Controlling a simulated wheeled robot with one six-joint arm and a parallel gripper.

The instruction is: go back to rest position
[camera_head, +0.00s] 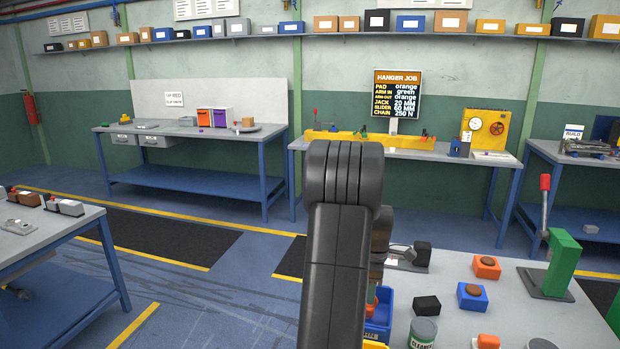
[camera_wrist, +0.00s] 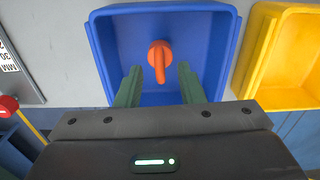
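In the wrist view my gripper (camera_wrist: 158,85) has its two green fingers spread apart with nothing held between them. It is over a blue bin (camera_wrist: 108,45). An orange part with a round head and a short stem (camera_wrist: 158,58) lies in that bin, just beyond the fingertips and apart from them as far as I can tell. In the head view my dark arm rises in the middle and hides my gripper. The blue bin (camera_head: 384,325) shows partly beside the arm.
A yellow bin (camera_wrist: 292,60) stands right of the blue one. On the grey table are a black block (camera_head: 426,306), a cleaner can (camera_head: 422,333), orange and blue blocks with brown tops (camera_head: 472,297), and a green press (camera_head: 562,265) with a red-knobbed lever. Open floor lies left.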

